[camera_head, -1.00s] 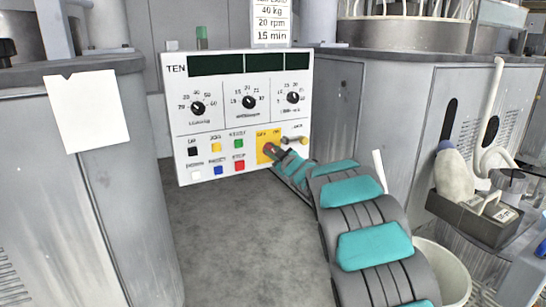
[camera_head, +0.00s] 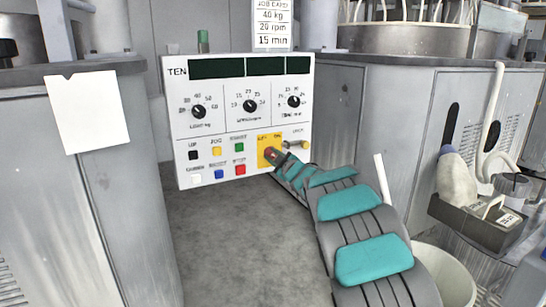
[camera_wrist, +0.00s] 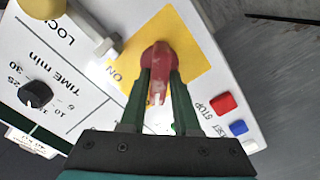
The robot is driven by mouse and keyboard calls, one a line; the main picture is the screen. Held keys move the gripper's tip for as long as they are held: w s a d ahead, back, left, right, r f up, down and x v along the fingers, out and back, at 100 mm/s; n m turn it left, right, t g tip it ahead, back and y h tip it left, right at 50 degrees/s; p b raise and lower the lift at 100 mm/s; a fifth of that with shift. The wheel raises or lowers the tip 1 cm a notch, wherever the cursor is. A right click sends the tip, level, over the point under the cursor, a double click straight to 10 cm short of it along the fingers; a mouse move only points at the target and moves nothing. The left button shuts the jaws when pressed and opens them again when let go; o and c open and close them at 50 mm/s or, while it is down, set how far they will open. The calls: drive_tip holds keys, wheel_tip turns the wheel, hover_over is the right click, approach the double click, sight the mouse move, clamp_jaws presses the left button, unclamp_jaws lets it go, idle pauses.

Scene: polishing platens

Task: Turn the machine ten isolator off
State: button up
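The machine ten panel (camera_head: 222,122) is white, with "TEN" at its upper left. Its isolator is a red handle (camera_wrist: 158,58) on a yellow plate (camera_wrist: 190,45) at the panel's lower right; the plate also shows in the head view (camera_head: 263,142). My gripper (camera_wrist: 160,88) is at the isolator, with one dark green finger on each side of the handle, closed against it. The handle's end points down in the wrist view. "ON" reads on the plate left of the handle there; the "OFF" mark is hidden in that view.
A lock pin with a yellow knob (camera_head: 304,144) sits close right of the plate. The red STOP button (camera_head: 240,170) and other coloured buttons lie left of it. Dials are above. A grey tray (camera_head: 475,222) and white bucket (camera_head: 449,275) stand at right.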

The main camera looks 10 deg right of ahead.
drive_tip(key=o, duration=0.3)
drive_tip(key=shift+r, duration=0.1)
drive_tip(key=v, duration=0.7)
drive_tip(key=shift+s+d, duration=0.15)
drive_tip(key=shift+s, duration=0.2)
drive_tip(key=s+d+r+m+g+h+p, duration=0.2)
drive_tip(key=s+d+m+g+h+p, duration=0.15)
drive_tip(key=s+d+m+h, duration=0.4)
drive_tip(key=s+d+f+m+g+h+p, duration=0.2)
drive_tip(key=s+d+m+g+p, duration=0.15)
drive_tip(key=s, duration=1.05)
drive_tip(key=s+a+f+g+y+p, duration=0.1)
drive_tip(key=s+a+g, duration=0.3)
drive_tip(key=s, duration=0.9)
drive_tip(key=s+a+f+m+g+y+p, duration=0.1)
drive_tip(key=s+a+g, duration=0.3)
drive_tip(key=s, duration=0.9)
drive_tip(key=s+a+f+g+y+p, duration=0.1)
drive_tip(key=s+a+g, duration=0.3)
drive_tip(key=s, duration=1)
drive_tip(key=shift+a+f+m+y, duration=0.2)
drive_tip(key=shift+f+m+y, duration=0.25)
drive_tip(key=shift+f, duration=0.25)
